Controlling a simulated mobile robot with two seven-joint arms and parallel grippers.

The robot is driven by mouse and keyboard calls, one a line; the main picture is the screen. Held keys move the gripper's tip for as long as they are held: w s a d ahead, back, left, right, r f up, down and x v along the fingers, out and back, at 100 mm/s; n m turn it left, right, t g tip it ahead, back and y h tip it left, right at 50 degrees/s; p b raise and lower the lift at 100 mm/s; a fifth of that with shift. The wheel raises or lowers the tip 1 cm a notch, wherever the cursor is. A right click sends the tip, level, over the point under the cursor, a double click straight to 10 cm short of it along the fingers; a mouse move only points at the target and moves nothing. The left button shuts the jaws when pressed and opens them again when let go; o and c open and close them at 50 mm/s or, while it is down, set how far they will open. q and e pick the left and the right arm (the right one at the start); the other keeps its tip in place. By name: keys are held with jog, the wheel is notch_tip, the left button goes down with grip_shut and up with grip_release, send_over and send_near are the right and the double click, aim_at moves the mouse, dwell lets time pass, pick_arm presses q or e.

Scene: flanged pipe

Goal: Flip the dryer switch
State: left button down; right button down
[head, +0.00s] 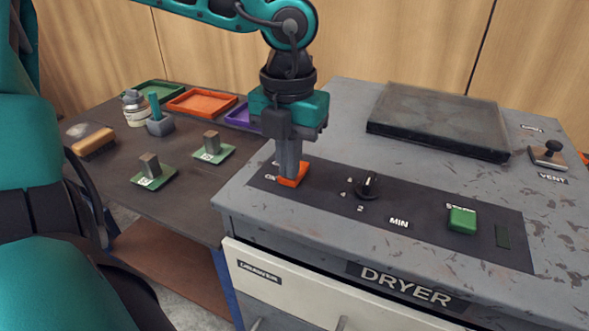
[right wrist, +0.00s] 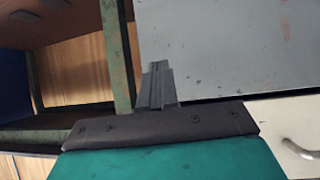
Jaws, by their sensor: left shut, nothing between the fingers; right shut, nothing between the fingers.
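The dryer (head: 340,115) is a worn grey cabinet with a dark control panel on its top. An orange switch (head: 296,180) sits at the panel's left end, beside partly hidden lettering. My left gripper (head: 289,177) points down with its shut fingers at the orange switch, covering part of it. It seems to touch the switch, but I cannot tell how firmly. Which way the switch is set is hidden. My right gripper (right wrist: 156,80) is shut and empty in the right wrist view, beside a plain grey surface.
The panel also has a black knob (head: 368,186) and a green button (head: 462,220). A dark lid (head: 438,120) and a vent handle (head: 548,154) are farther back. The side table at left holds a brush (head: 93,144), a bottle (head: 136,108) and coloured trays (head: 202,101).

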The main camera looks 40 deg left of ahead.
pick_arm(q)
jog(key=shift+f, duration=0.15)
jog(key=shift+r+p, duration=1.7)
jog(key=shift+r, duration=1.85)
